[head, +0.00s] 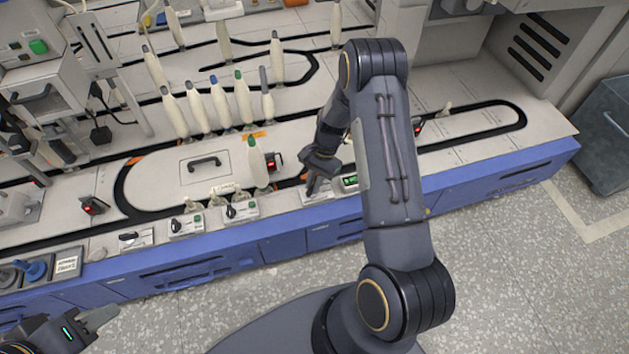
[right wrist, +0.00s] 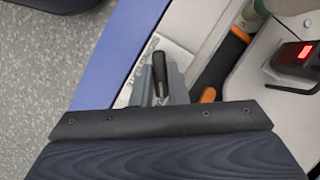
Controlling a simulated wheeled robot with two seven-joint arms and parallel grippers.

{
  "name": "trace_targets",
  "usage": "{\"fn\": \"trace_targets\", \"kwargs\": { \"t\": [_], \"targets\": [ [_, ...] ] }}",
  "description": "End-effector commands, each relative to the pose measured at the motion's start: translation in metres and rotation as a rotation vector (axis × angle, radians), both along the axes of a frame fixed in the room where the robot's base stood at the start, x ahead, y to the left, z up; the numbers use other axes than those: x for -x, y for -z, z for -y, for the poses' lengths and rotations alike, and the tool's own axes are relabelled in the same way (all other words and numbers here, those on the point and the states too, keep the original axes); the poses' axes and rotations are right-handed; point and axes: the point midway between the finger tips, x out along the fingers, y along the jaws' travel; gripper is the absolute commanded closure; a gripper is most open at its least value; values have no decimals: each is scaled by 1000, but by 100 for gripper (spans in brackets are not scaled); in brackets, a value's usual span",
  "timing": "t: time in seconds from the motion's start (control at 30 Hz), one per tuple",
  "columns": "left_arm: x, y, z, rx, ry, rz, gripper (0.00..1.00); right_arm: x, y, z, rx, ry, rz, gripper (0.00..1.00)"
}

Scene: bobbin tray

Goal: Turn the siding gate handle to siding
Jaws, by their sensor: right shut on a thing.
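My right gripper (head: 313,187) reaches down to the front edge of the bench, at a light labelled plate (head: 318,197). In the right wrist view, its grey fingers (right wrist: 168,82) are shut on a small black handle (right wrist: 159,68) over the plate (right wrist: 143,60), whose lettering I cannot read clearly. In the head view the gripper mostly hides this handle. My left gripper (head: 98,321) is at the bottom left, away from the bench controls. Whether its jaws are open or shut is unclear.
Similar small handles on plates (head: 186,225) sit along the bench front to the left. A bobbin (head: 257,162) and a red-lit box (head: 273,161) stand on the bench near the right gripper. A black track (head: 123,190) with orange marks loops there.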

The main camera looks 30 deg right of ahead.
Motion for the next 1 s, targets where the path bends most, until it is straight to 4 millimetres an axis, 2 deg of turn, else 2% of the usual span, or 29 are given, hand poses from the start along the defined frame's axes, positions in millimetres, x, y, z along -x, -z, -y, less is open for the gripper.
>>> {"fn": "trace_targets", "kwargs": {
  "t": [0.2,0.5,1.0],
  "targets": [
    [0,-4,0,0,0,0,64,-2,-1,-1,1,-184,0,100],
    [0,-6,0,0,0,0,64,-4,0,-2,1,-360,2,100],
    [0,-7,0,0,0,0,64,-4,0,-2,1,-439,1,100]
  ]
}}
